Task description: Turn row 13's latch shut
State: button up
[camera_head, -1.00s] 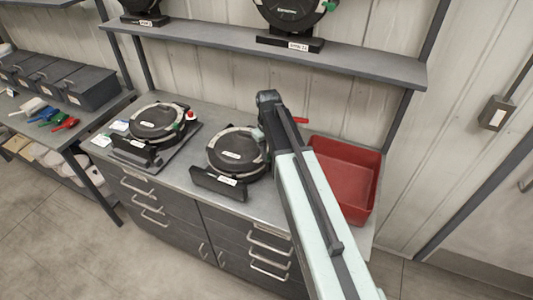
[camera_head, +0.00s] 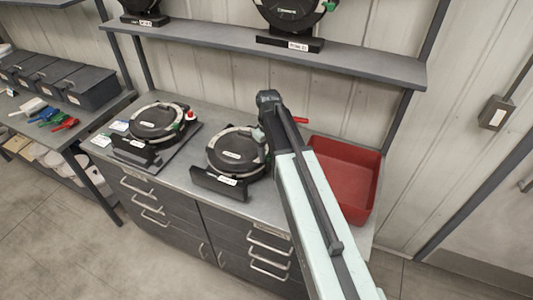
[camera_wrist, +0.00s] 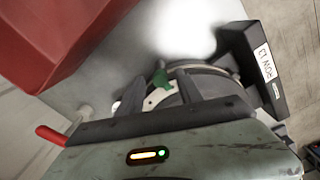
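The row 13 seed meter (camera_head: 234,152) is a round black disc with a pale rim on the counter, in the middle of the head view. In the wrist view its label plate (camera_wrist: 265,65) reads ROW 13, and a small green part (camera_wrist: 160,78) shows at the rim. A red-tipped lever (camera_head: 300,120) sticks out behind my arm; it also shows at the left of the wrist view (camera_wrist: 50,135). I cannot tell what it is fixed to. My gripper (camera_head: 262,134) is at the meter's right edge.
A red bin (camera_head: 345,180) stands on the counter just right of my arm. Another meter (camera_head: 157,122) sits on a mat to the left, with a red-and-white knob (camera_head: 191,115) beside it. A shelf (camera_head: 270,50) with more meters runs above the counter.

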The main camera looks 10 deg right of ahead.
aim_at(268, 156)
notch_tip(268, 156, up, 8)
jog(key=p, duration=0.8)
jog(key=shift+f, duration=0.1)
